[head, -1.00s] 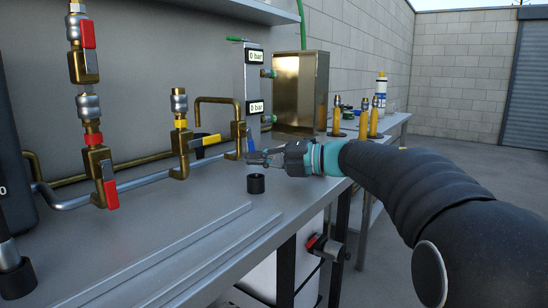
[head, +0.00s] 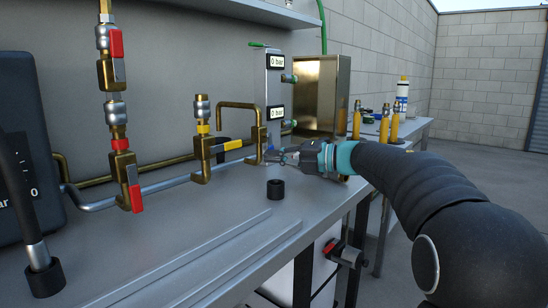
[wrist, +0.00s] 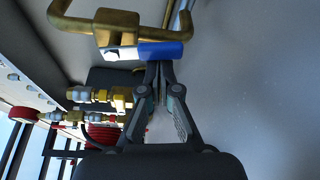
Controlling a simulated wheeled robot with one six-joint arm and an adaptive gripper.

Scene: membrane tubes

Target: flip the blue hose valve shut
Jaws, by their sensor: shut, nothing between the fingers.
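The blue valve handle (wrist: 160,50) sits on a brass valve body (wrist: 115,30) in the wrist view. It sticks out sideways to the right of the body there. In the head view the brass body (head: 259,138) stands at the bench's far part, with only a little of the blue handle (head: 270,149) showing beside my gripper. My gripper (head: 276,157) is shut and empty. In the wrist view its closed fingertips (wrist: 158,67) are right at the handle's near edge; I cannot tell whether they touch it.
Valves with yellow (head: 231,144) and red (head: 133,188) handles stand to the left on brass pipes. A short black cup (head: 275,188) stands on the bench in front of my gripper. A gauge panel (head: 275,95) and a brass box (head: 322,95) rise behind.

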